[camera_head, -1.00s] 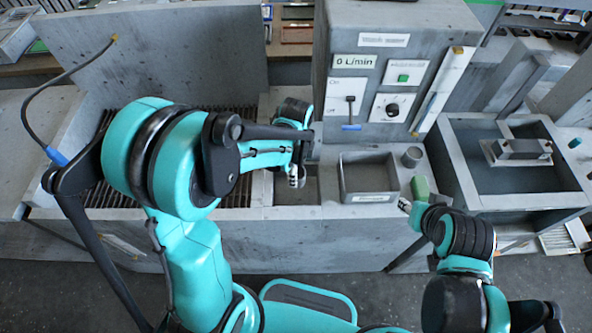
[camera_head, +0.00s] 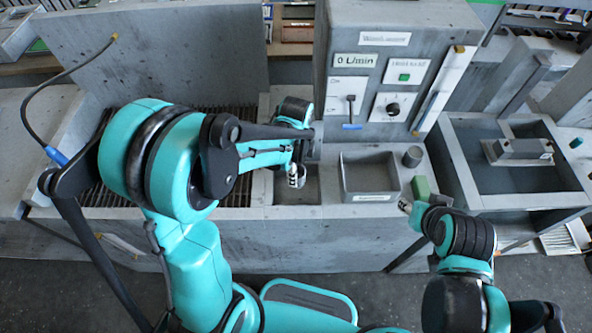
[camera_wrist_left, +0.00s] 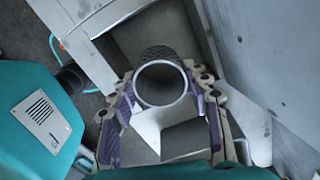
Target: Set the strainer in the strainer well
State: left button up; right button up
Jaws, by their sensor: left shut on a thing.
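The strainer (camera_wrist_left: 160,84) shows in the left wrist view as a grey cup with a pale round rim and a dark mesh side. My left gripper (camera_wrist_left: 162,100) is shut on it, with purple-padded fingers on both sides. In the head view my left gripper (camera_head: 296,177) holds it over a square recess (camera_head: 310,194) in the grey bench, which looks like the strainer well. I cannot tell how far the strainer is above the recess floor. My right gripper (camera_head: 405,206) is beside a green block (camera_head: 421,188); its fingers are too small to read.
A labelled open grey bin (camera_head: 368,197) stands right of the recess, with a dark round knob (camera_head: 412,156) near it. The control panel (camera_head: 385,75) rises behind. A slatted grate (camera_head: 235,199) lies to the left. A basin (camera_head: 483,203) with a grey block is at right.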

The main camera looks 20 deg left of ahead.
pick_arm(q)
jog(key=shift+f, duration=0.15)
jog(key=shift+f+b, duration=1.8)
jog(key=shift+f, duration=0.1)
jog(key=shift+f+b, duration=1.3)
jog(key=shift+f, duration=0.15)
jog(key=shift+f, duration=0.1)
jog(key=shift+f+b, duration=1.05)
jog(key=shift+f, duration=0.05)
jog(key=shift+f, duration=0.2)
jog(key=o, duration=1.3)
